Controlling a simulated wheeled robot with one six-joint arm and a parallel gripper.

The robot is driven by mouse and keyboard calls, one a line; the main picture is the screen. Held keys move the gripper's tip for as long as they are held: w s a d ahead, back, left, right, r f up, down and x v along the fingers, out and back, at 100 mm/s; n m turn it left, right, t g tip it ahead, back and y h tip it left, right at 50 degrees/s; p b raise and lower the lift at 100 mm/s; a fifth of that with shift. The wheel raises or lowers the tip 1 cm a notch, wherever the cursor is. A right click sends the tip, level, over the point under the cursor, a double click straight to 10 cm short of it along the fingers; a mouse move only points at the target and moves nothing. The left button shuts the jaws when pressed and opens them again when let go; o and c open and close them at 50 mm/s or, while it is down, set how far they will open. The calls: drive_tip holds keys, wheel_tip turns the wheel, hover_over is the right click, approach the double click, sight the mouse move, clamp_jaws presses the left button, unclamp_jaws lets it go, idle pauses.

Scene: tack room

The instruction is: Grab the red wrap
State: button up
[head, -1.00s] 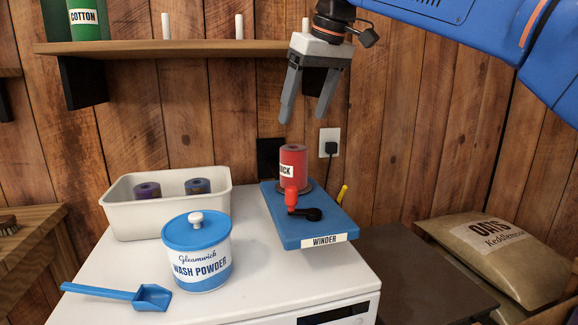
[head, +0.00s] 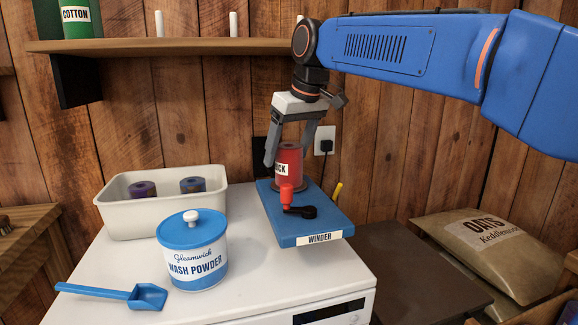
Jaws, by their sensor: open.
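The red wrap (head: 290,168) is a roll standing upright on the blue winder board (head: 318,220), with a white label partly reading "ICK". A red knob on a black crank (head: 300,211) stands in front of it and overlaps its lower part in the head view. My gripper (head: 288,163) is open and points down, with one finger on each side of the wrap's upper part. The right finger is partly hidden behind the wrap. I cannot tell whether either finger touches it.
A cream tray (head: 150,222) with a purple roll (head: 142,188) and a blue-grey roll (head: 193,185) stands at left. A wash powder tub (head: 194,258) and blue scoop (head: 140,296) are in front. A shelf (head: 165,46) runs behind. An oats sack (head: 490,240) lies at right.

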sight(285, 160)
drive_tip(key=x, duration=0.3)
drive_tip(key=shift+w+d+f, duration=0.1)
drive_tip(key=shift+w, duration=0.05)
drive_tip(key=c, duration=1.3)
